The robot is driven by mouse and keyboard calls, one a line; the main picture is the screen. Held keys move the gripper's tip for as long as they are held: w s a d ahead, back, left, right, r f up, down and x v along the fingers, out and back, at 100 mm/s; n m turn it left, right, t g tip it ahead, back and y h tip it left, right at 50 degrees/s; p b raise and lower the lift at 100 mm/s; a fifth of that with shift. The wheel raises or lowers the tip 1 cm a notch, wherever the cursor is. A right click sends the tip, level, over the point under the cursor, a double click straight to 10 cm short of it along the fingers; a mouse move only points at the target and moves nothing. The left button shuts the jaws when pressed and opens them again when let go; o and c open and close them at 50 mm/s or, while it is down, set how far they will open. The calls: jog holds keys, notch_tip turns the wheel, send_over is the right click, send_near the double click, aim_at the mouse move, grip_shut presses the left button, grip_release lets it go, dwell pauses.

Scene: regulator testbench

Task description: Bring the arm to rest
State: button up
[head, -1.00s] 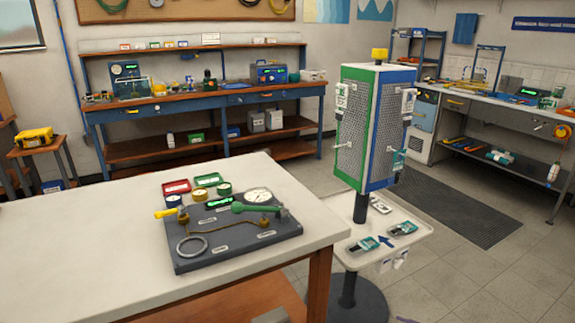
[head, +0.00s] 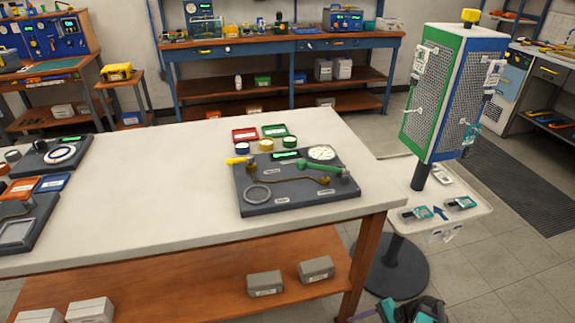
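No gripper fingers show in the head view. A dark grey and teal part (head: 412,311) is cut off by the bottom edge, right of the table; I cannot tell whether it belongs to my arm. On the white table (head: 150,170) lies a grey regulator board (head: 285,200). It carries a round white gauge (head: 321,153), a green lever (head: 318,166), a yellow handle (head: 237,160), a brass-coloured pipe and a metal ring (head: 257,193). Nothing is touching the board from above.
Red (head: 245,135) and green (head: 275,130) trays lie behind the board, with small round pieces nearby. More dark boards and trays sit at the table's left. A green and blue mesh stand (head: 433,105) with a white shelf is at the right. The table's middle is clear.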

jog(key=s+a+n+g+h+p, duration=0.3)
jog(key=s+a+n+h, duration=0.1)
jog(key=s+n, duration=0.2)
jog(key=s+a+n+g+h+p, duration=0.3)
jog(key=s+a+n+h, duration=0.1)
jog(key=s, duration=0.4)
jog(key=shift+s+r+n+h+p, duration=0.3)
jog(key=shift+n+h, duration=0.2)
jog(key=shift+n, duration=0.4)
jog(key=shift+w+a, duration=0.1)
